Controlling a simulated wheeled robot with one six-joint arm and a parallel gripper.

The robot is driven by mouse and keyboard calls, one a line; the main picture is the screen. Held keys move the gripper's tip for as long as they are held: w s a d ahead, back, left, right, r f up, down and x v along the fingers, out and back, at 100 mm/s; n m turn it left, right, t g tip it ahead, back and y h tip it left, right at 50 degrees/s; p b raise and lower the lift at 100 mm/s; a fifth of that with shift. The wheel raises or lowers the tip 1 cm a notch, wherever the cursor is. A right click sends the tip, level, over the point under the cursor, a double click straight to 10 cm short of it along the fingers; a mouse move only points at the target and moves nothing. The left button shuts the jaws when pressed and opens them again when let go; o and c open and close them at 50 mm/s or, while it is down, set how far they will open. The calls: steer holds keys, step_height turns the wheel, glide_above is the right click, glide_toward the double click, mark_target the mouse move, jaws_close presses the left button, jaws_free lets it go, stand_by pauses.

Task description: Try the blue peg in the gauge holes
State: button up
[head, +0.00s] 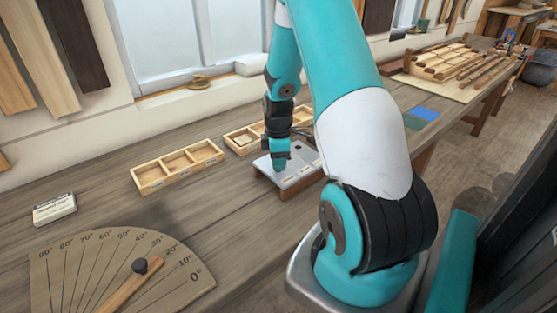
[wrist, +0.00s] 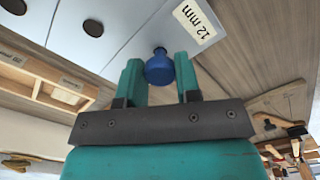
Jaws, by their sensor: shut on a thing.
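My gripper (head: 281,160) is over the metal gauge plate (head: 296,181) in the head view, pointing down. In the wrist view my gripper (wrist: 160,75) is shut on the blue peg (wrist: 160,70), which sits between the two teal fingers. The peg's narrower tip meets the pale plate (wrist: 125,14) in the picture, close to the "12 mm" label (wrist: 195,21). I cannot tell whether the tip is in a hole or only above it. Two dark holes show to the left, one of them clearly (wrist: 93,28).
A three-compartment wooden tray (head: 178,167) stands left of the gauge, and another wooden tray (head: 239,141) is behind it. A protractor board (head: 110,275) lies at the front left.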

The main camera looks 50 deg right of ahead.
steer(key=shift+r, duration=0.1)
steer(key=shift+r+p, duration=2.1)
steer(key=shift+r, duration=0.5)
